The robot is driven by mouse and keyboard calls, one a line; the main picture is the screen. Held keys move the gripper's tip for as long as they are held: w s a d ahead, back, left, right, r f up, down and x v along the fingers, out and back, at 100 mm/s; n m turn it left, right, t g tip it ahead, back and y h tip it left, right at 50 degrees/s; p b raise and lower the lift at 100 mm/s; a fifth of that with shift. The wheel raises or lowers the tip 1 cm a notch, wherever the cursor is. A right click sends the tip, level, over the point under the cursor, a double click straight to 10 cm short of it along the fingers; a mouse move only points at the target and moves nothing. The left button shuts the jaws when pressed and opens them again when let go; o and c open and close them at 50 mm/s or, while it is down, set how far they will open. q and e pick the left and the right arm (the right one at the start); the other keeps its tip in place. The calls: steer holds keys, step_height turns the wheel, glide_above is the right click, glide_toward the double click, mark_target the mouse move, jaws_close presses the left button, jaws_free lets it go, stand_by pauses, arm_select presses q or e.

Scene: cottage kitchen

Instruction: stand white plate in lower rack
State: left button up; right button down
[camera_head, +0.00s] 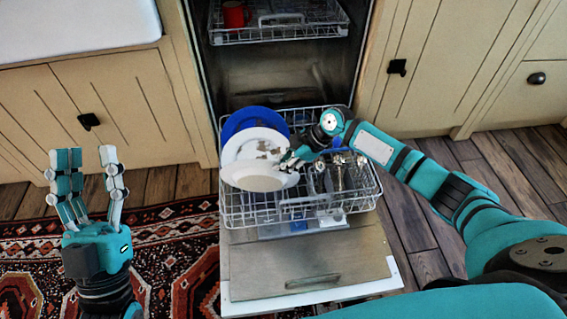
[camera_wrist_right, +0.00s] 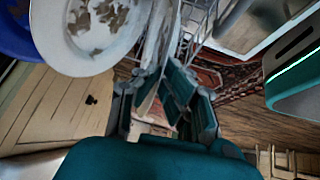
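The white plate (camera_head: 258,182) is at the front of a row of plates in the lower rack (camera_head: 340,208), tilted, its lower edge hidden from me. My right gripper (camera_head: 292,160) is at its right rim. In the right wrist view the plate shows nearly edge-on as a pale strip (camera_wrist_right: 157,45), running down between the fingers of my right gripper (camera_wrist_right: 155,88), which close in on it. My left gripper (camera_head: 83,158) is open and empty, pointing up over the rug, away from the rack.
Behind it stand a white plate with brown stains (camera_head: 240,150) and a blue plate (camera_head: 236,124). Cutlery (camera_head: 338,172) is at the rack's right. The upper rack (camera_head: 290,32) holds a red mug (camera_head: 234,15). The open dishwasher door (camera_head: 300,262) lies below the lower rack.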

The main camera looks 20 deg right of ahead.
steer(key=c, duration=1.4)
jaws_free()
steer(key=shift+f, duration=0.1)
steer(key=v, duration=1.2)
